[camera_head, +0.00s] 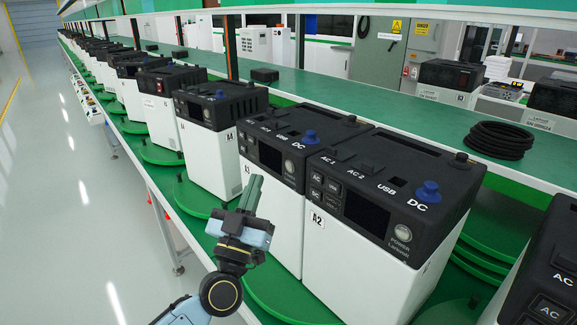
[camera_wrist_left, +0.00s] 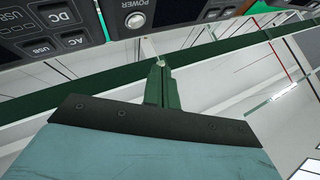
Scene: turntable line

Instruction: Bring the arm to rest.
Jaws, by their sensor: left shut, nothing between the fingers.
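My left gripper (camera_head: 252,192) is in front of the line in the head view, with its green fingers pointing up. The fingers are together and hold nothing. They also show closed in the left wrist view (camera_wrist_left: 160,75). Just right of the gripper stand white power units with black tops, one marked A2 (camera_head: 390,195) and one marked A3 (camera_head: 290,150). In the head view the fingers overlap the lower white side of the A3 unit; I cannot tell whether they touch it. In the left wrist view a unit's black panel (camera_wrist_left: 60,28) lies beyond the fingers. My right gripper is not in view.
Green round turntables (camera_head: 205,197) carry the units in a long row. A green bench (camera_head: 340,95) behind holds a coil of black cable (camera_head: 499,140). Another black-topped unit (camera_head: 548,265) stands at the lower right. The floor (camera_head: 60,200) at left is clear.

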